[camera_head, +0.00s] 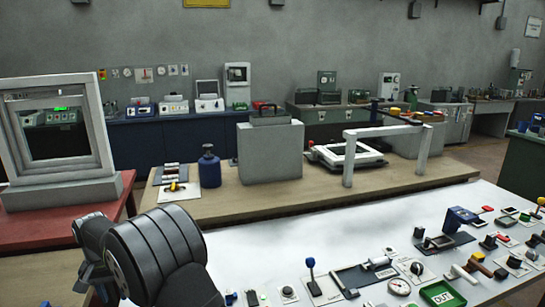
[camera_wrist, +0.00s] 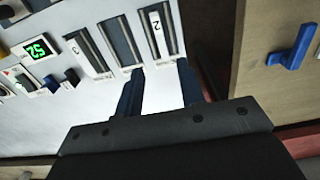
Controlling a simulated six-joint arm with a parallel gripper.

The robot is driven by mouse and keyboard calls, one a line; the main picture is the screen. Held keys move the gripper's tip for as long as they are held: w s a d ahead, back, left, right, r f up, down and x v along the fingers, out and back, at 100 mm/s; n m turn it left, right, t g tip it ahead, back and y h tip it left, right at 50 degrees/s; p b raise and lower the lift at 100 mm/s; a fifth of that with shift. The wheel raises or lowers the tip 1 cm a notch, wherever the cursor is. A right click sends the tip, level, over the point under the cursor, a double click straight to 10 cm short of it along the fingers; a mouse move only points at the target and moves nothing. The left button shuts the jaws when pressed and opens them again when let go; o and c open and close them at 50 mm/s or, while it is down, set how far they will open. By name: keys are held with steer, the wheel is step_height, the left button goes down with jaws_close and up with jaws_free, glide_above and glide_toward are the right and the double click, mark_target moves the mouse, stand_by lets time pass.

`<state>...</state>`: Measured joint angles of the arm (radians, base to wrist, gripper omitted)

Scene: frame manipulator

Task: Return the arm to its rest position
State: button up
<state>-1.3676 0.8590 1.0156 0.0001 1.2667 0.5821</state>
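My arm (camera_head: 160,255) shows as dark grey rounded links at the lower left of the head view, in front of the white panel table (camera_head: 245,240). In the wrist view my gripper (camera_wrist: 160,68) has two dark blue fingers standing apart, with white panel surface visible between them. It is open and holds nothing. The fingertips point toward slotted modules (camera_wrist: 122,42) on the panel; the distance to them cannot be told. The gripper is not clearly visible in the head view.
A grey frame (camera_head: 60,125) stands on a red table at left. A blue handle (camera_wrist: 292,47) lies on a wooden surface at right in the wrist view.

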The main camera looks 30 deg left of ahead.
step_height(320, 180, down, 12)
steer(key=shift+r, duration=0.1)
step_height(320, 180, up, 4)
steer(key=shift+r, duration=0.2)
steer(key=w+d+r, duration=0.7)
steer(key=w+d, duration=0.1)
steer(key=w, duration=0.1)
steer(key=d, duration=2.5)
steer(key=s+a+f, duration=0.5)
steer(key=a, duration=0.2)
steer(key=shift+s+f, duration=0.2)
steer(key=shift+s, duration=0.05)
